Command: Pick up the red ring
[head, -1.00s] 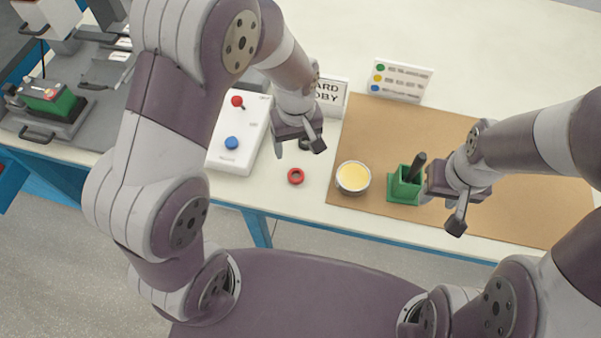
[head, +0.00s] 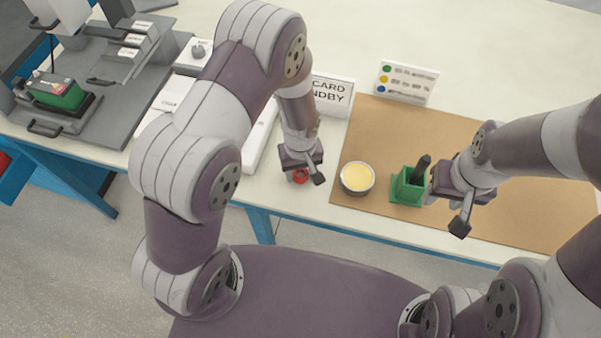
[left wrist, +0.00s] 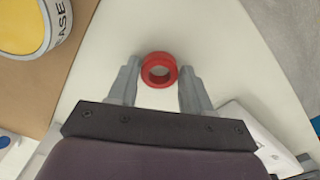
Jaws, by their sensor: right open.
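The red ring (head: 301,176) lies on the white table near its front edge, partly covered by my left gripper in the head view. My left gripper (head: 303,179) is just above it. In the left wrist view the red ring (left wrist: 159,70) sits between and slightly beyond the tips of the open left fingers (left wrist: 157,82), with a gap to each finger. My right gripper (head: 444,205) is open at the right, beside the green holder (head: 407,188) with a dark stick in it.
A round tin with yellow contents (head: 357,178) stands close right of the ring, on the brown mat (head: 480,140). A grey machine with a green block (head: 58,93) is at the left.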

